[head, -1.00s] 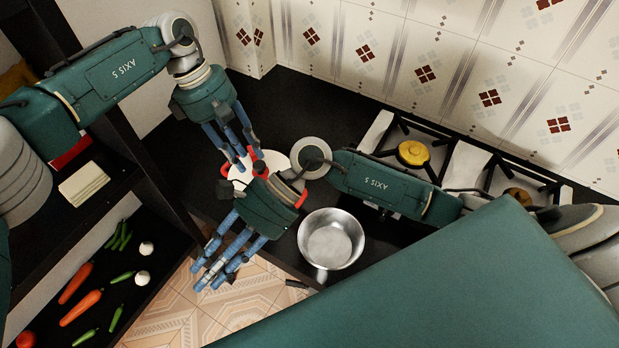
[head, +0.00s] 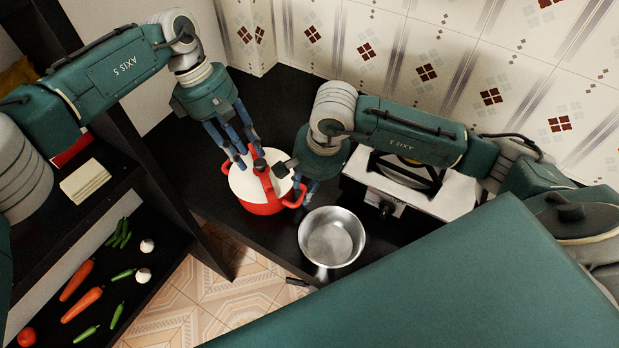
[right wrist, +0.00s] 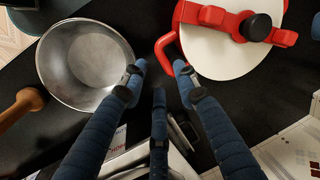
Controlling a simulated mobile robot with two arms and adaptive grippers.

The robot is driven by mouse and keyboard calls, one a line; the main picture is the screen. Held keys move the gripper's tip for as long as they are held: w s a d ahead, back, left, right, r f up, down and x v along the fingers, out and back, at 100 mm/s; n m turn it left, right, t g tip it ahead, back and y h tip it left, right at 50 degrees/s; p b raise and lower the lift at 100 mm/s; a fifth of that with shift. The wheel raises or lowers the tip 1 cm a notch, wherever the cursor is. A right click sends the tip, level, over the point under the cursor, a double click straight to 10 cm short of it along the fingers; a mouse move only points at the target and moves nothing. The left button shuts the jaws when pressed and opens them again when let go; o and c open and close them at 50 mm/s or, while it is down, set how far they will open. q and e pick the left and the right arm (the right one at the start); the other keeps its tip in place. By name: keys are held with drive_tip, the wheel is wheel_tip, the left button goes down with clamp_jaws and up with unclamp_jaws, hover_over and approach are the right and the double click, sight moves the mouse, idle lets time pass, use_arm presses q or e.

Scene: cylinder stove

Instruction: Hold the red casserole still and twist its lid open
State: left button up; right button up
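The red casserole (head: 262,207) stands on the dark counter, its white lid (head: 243,184) on it with a red clamp bar and black knob (head: 260,164). It also shows in the right wrist view (right wrist: 222,50). My left gripper (head: 246,156) is over the casserole's far-left part, close to the knob, its fingers apart; contact is unclear. My right gripper (head: 301,188) is at the casserole's right side, by the red handle. In the right wrist view its fingers (right wrist: 157,75) are spread and empty, with the handle (right wrist: 164,45) just beyond the fingertips.
A steel pan (head: 332,238) stands close to the casserole, near the counter's front edge and beside my right gripper. The stove (head: 410,190) lies to the right, partly behind my right arm. A shelf with vegetables (head: 85,285) is at lower left. The tiled wall closes the back.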

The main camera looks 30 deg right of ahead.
drive_tip(key=f, duration=0.4)
drive_tip(key=w+f, duration=0.1)
drive_tip(key=f, duration=0.1)
drive_tip(key=shift+a+f, duration=0.3)
drive_tip(key=shift+a, duration=0.1)
